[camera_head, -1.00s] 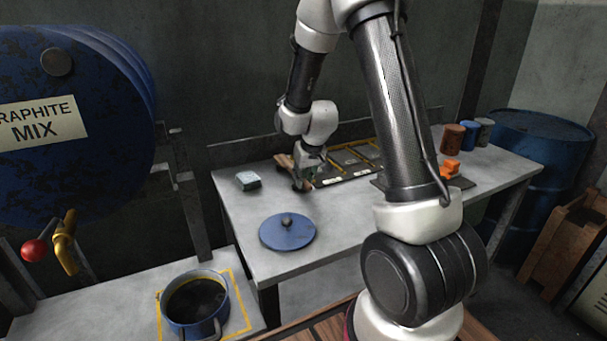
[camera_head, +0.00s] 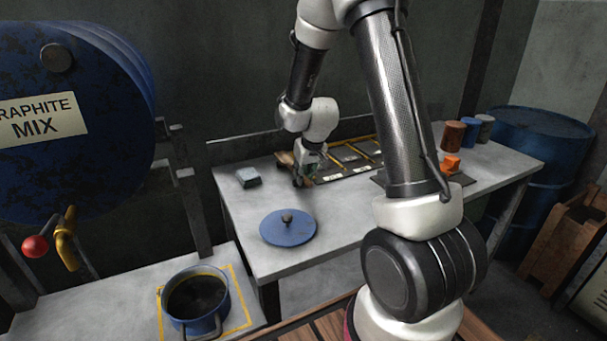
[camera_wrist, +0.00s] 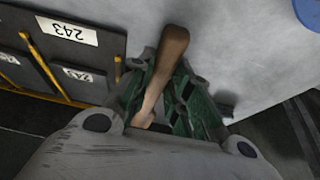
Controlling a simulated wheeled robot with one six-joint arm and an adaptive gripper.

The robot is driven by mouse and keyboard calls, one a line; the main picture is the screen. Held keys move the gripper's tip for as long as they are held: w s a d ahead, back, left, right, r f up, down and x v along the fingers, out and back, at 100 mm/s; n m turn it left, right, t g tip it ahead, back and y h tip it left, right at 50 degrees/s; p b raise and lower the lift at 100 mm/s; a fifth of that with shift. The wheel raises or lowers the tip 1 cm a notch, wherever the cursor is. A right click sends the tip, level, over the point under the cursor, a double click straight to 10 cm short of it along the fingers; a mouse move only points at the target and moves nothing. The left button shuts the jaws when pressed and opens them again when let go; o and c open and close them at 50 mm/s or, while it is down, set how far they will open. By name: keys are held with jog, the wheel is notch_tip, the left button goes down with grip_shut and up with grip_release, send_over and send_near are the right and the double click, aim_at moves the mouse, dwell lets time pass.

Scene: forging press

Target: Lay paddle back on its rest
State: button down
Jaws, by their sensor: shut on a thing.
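The paddle (camera_wrist: 174,50) shows in the wrist view as a brown wooden handle running between my gripper's fingers. My gripper (camera_wrist: 168,88) is shut on it. In the head view my gripper (camera_head: 303,178) is low over the back part of the grey table, and a brown piece of the paddle (camera_head: 285,159) shows just left of it. The rest of the paddle is hidden by the gripper and arm. I cannot tell whether the paddle touches the table. I cannot make out its rest.
A dark board with yellow bars and number labels (camera_head: 350,158) lies right of my gripper. A blue lid (camera_head: 288,228) lies in front, a grey block (camera_head: 249,178) to the left. A blue pot (camera_head: 195,300) stands lower left. Orange blocks (camera_head: 451,164) and cans (camera_head: 453,134) are at right.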

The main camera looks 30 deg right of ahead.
jog(key=shift+f, duration=0.45)
jog(key=c, duration=1.3)
grip_release()
jog(key=shift+o, duration=0.2)
